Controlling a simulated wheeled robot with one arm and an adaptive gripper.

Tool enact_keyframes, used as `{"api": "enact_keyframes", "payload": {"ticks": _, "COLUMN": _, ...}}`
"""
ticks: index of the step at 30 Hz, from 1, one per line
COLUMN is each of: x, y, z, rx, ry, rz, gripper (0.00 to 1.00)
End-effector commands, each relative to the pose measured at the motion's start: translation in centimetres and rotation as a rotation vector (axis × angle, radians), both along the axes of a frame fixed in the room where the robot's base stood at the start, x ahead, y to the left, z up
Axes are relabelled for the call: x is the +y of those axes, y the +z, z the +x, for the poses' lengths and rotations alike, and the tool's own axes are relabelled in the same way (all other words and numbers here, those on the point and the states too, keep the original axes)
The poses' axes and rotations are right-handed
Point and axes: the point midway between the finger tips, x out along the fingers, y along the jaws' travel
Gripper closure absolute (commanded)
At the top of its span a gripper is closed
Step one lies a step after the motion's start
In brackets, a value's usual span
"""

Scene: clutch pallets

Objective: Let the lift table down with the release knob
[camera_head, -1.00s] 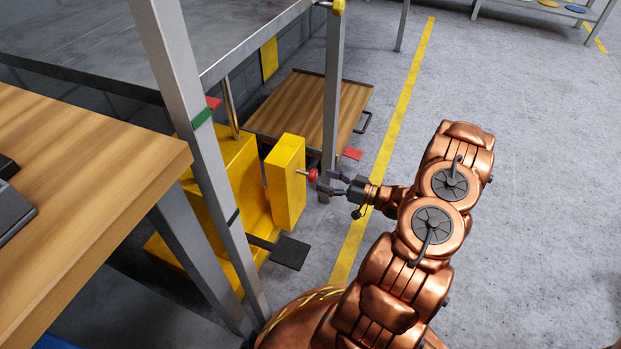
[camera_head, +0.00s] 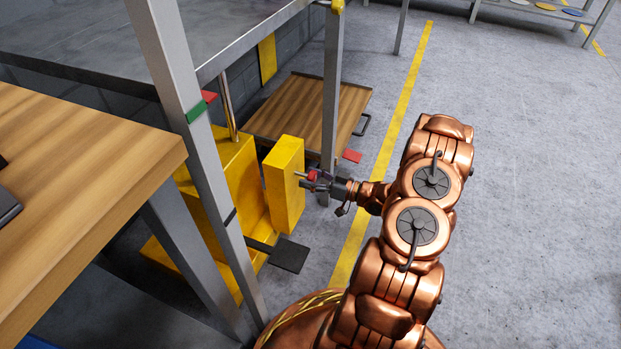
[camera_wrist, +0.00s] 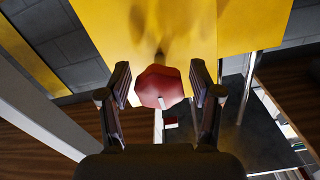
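The red release knob (camera_wrist: 160,87) sits on a thin stem out of the yellow upright box (camera_head: 285,183). My gripper (camera_head: 306,181) is at the knob, right of the box. In the wrist view my gripper (camera_wrist: 160,90) is open, with one finger on each side of the knob and narrow gaps visible. In the head view the fingers partly hide the knob (camera_head: 312,176). The lift table's grey top (camera_head: 130,42) is raised above the yellow base (camera_head: 232,165), with a shiny rod (camera_head: 228,108) between them. A red tab (camera_head: 209,96) shows beside a green mark (camera_head: 196,112) on the near post.
A black pedal (camera_head: 289,256) sticks out low, in front of the base. A grey post (camera_head: 331,90) stands just behind my gripper. A wooden board (camera_head: 295,105) lies low behind it. A wooden table (camera_head: 75,190) is at the left. Floor at the right is clear.

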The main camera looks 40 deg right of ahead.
Motion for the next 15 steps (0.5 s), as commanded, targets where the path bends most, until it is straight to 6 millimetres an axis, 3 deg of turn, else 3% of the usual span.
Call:
{"api": "enact_keyframes", "payload": {"ticks": 1, "x": 0.00, "y": 0.00, "z": 0.00, "rx": 0.000, "ry": 0.000, "rz": 0.000, "gripper": 0.45}}
{"api": "enact_keyframes", "payload": {"ticks": 15, "x": 0.01, "y": 0.00, "z": -0.02, "rx": 0.000, "ry": 0.001, "rz": 0.000, "gripper": 0.90}}
